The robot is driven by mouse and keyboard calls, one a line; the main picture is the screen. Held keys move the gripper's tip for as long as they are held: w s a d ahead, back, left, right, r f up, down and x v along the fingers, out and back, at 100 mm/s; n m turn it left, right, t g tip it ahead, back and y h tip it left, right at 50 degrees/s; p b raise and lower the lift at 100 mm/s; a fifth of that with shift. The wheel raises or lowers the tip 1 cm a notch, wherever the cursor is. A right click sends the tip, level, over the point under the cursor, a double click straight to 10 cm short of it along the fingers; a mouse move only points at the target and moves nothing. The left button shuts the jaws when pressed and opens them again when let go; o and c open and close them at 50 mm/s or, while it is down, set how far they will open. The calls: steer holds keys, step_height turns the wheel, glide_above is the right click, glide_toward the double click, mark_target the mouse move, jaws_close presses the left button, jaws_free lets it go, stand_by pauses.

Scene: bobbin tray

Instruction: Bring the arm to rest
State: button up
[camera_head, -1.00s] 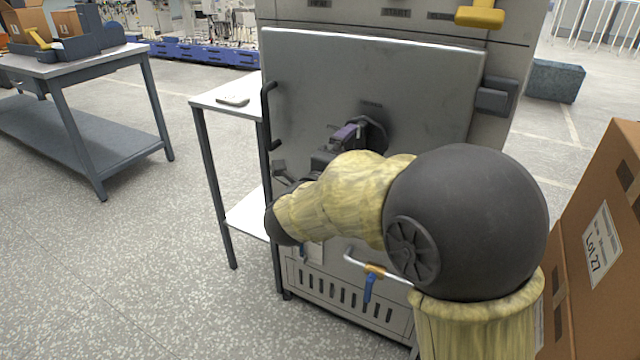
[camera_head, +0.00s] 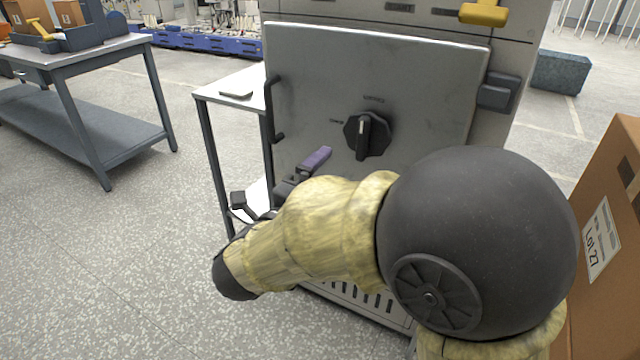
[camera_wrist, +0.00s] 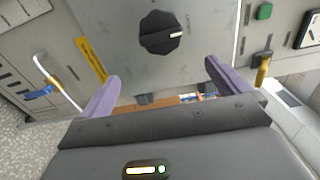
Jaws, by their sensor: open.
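My gripper (camera_wrist: 160,82) is open and empty, with its two purple fingers spread apart in the wrist view. In the head view one purple finger (camera_head: 317,159) shows in front of the lower part of the cabinet door (camera_head: 420,85); my forearm hides part of the gripper. The black rotary knob (camera_head: 367,135) on the door is clear of the fingers. It also shows in the wrist view (camera_wrist: 158,34), beyond the fingertips, with a pale pointer line. In the head view that line points about upward.
A white side table (camera_head: 220,97) with a small flat item stands left of the cabinet. A cardboard box labelled Lot 27 (camera_head: 607,262) is close at the right. A grey workbench (camera_head: 95,55) stands far left. Open floor (camera_head: 110,270) lies at the lower left.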

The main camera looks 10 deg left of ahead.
steer(key=w+d+f+n+g+y, duration=0.4)
steer(key=w+d+f+n+y, duration=0.35)
steer(key=n, duration=0.65)
steer(key=s+d+f+n+g+h, duration=0.1)
steer(key=s+d+f+n+g, duration=0.85)
steer(key=s+d, duration=0.7)
step_height(320, 180, up, 34)
steer(key=s+m+p, duration=0.1)
steer(key=p, duration=3.6)
steer(key=shift+s+g, duration=0.3)
steer(key=shift+g, duration=0.15)
steer(key=shift+a, duration=0.1)
